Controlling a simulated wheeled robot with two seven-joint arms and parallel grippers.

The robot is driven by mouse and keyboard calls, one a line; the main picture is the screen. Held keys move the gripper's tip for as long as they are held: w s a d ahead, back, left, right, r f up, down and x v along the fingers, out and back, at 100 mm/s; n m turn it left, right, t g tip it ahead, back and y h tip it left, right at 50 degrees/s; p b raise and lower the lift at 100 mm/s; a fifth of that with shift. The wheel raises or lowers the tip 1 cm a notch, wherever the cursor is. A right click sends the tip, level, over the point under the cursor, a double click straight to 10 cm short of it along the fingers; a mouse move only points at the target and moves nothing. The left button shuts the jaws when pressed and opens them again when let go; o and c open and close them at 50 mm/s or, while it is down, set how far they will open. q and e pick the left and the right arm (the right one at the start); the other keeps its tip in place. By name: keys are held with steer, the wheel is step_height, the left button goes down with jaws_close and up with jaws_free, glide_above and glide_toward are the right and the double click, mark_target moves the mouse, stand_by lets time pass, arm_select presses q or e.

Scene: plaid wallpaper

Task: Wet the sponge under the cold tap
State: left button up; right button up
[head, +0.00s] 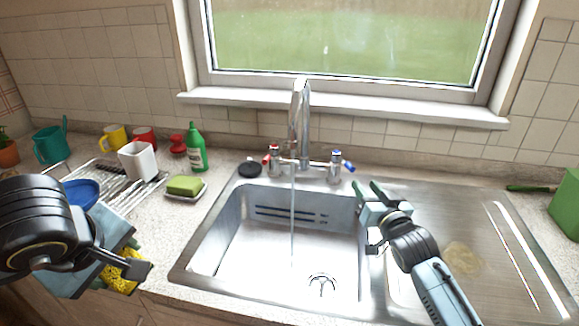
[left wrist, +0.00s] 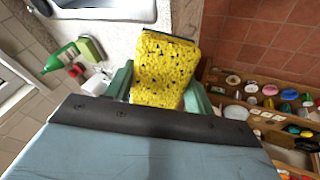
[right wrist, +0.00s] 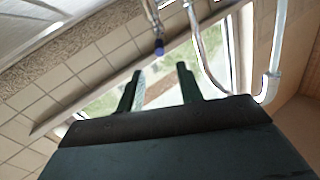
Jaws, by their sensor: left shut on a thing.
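My left gripper (left wrist: 158,88) is shut on a yellow sponge (left wrist: 165,68) with dark specks. In the head view the sponge (head: 122,272) is partly hidden by my left arm, low at the left, apart from the sink. The chrome tap (head: 301,115) stands behind the sink. A thin stream of water (head: 292,220) falls from its spout. The cold handle (head: 343,163) has a blue lever and the hot handle (head: 272,158) a red one. My right gripper (head: 370,190) is open and empty just in front and right of the blue lever; its parted fingers (right wrist: 158,85) show in the right wrist view.
The sink basin (head: 225,235) is empty. A green block on a dish (head: 186,195), a green bottle (head: 195,148), a dish rack (head: 150,186) and cups stand left of it. The steel drainer (head: 490,240) at right is mostly clear. A window sill (head: 400,106) runs behind the tap.

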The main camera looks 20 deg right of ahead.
mark_target(353, 170)
steer(key=w, duration=0.6)
steer(key=w+d+b, duration=0.1)
steer(key=w, duration=0.2)
steer(key=shift+w, duration=0.35)
steer(key=shift+c, duration=0.5)
jaws_close()
